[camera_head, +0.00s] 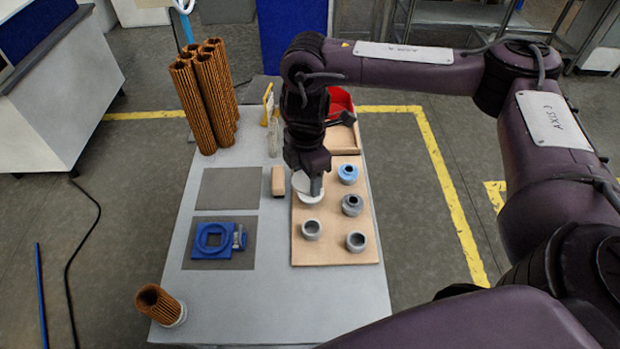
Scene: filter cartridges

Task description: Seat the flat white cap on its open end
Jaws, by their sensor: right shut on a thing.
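A brown pleated filter cartridge (163,308) stands at the table's front left corner, with its open end facing up and a pale ring around its foot. A flat white cap (301,184) shows at the left row of the wooden board, partly hidden by my right gripper. My right gripper (312,188) points down from above and is shut on the white cap, at or just above the board; I cannot tell whether the cap is clear of it. The cartridge is well to the left and nearer the front. My left gripper is out of view.
The wooden board (333,256) also bears several grey and blue ring-like caps. A blue fixture (213,240) lies on a dark mat, with a bare mat (228,189) behind it. Several tall brown cartridges (203,100) stand at the back left. A tan block (278,181) sits left of the board.

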